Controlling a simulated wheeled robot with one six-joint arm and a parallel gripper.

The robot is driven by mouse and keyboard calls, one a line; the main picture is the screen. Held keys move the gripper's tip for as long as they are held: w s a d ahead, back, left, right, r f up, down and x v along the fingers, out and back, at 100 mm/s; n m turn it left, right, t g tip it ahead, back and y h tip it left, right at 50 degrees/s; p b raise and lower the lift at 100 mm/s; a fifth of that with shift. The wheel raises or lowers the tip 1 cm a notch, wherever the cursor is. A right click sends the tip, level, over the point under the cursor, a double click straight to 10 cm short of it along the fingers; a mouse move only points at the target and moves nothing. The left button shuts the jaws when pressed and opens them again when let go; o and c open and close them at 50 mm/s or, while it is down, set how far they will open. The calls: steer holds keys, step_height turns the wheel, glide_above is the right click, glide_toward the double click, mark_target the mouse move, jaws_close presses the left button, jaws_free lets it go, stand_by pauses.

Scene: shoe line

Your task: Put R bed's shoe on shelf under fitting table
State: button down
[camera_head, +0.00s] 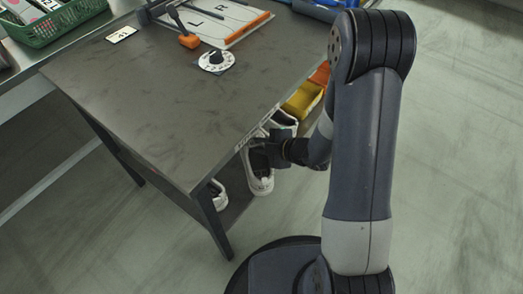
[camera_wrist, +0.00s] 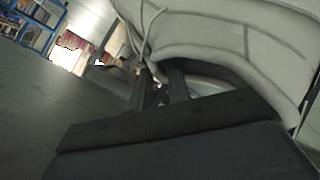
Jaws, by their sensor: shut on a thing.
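A white shoe with a dark inside (camera_head: 259,172) is at the shelf under the dark fitting table (camera_head: 150,95), near the table's right edge. My gripper (camera_head: 272,150) reaches in from the right and is shut on this shoe. In the wrist view the shoe's pale upper (camera_wrist: 230,35) fills the top right, and my gripper's fingers (camera_wrist: 162,90) meet its collar. Whether its sole touches the shelf (camera_head: 236,205) cannot be told. The board marked L and R (camera_head: 215,22) lies on the table top with no shoe on it in view.
Another white shoe (camera_head: 219,196) is on the shelf to the left, and one (camera_head: 285,121) is behind. Yellow (camera_head: 303,99) and orange bins are farther back. A table leg (camera_head: 215,225) stands at the front corner. An orange-headed tool (camera_head: 189,41) and a round dial (camera_head: 216,62) lie on top.

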mark_target(261, 163)
steer(key=shift+f+b, duration=0.35)
steer(key=shift+f, duration=0.9)
steer(key=shift+f+b, duration=0.4)
steer(key=shift+b, duration=0.05)
steer(key=shift+f, duration=0.25)
steer(key=c, duration=1.3)
jaws_free()
steer(key=shift+r, duration=0.15)
